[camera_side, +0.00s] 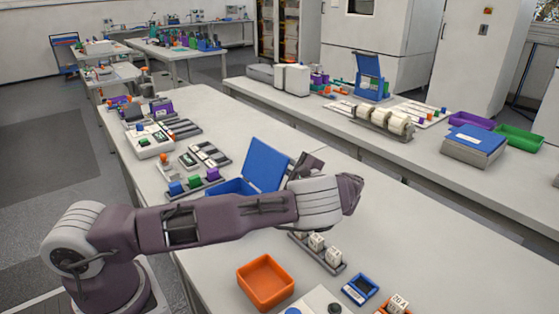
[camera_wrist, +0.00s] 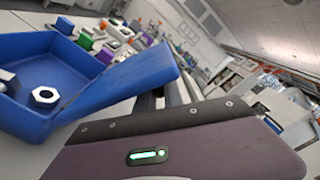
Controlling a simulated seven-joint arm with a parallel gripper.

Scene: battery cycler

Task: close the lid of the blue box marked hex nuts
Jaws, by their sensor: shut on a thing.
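The blue box (camera_side: 232,187) stands on the near table behind my arm, with its blue lid (camera_side: 265,163) raised and tilted. In the wrist view the open box (camera_wrist: 25,112) holds metal hex nuts (camera_wrist: 45,96), and the lid (camera_wrist: 120,88) slants up beside it. My gripper (camera_side: 300,161) is at the lid's right edge, shut on the lid. In the wrist view its dark fingers (camera_wrist: 160,98) reach to the lid's edge, and the lid hides part of them. My arm hides the box's front. I cannot read any marking on it.
An orange tray (camera_side: 266,282) and a rack of white blocks (camera_side: 318,246) sit in front of my arm. Trays with coloured blocks (camera_side: 195,182) lie left of the box. Another blue box with a raised lid (camera_side: 370,78) stands on the back bench.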

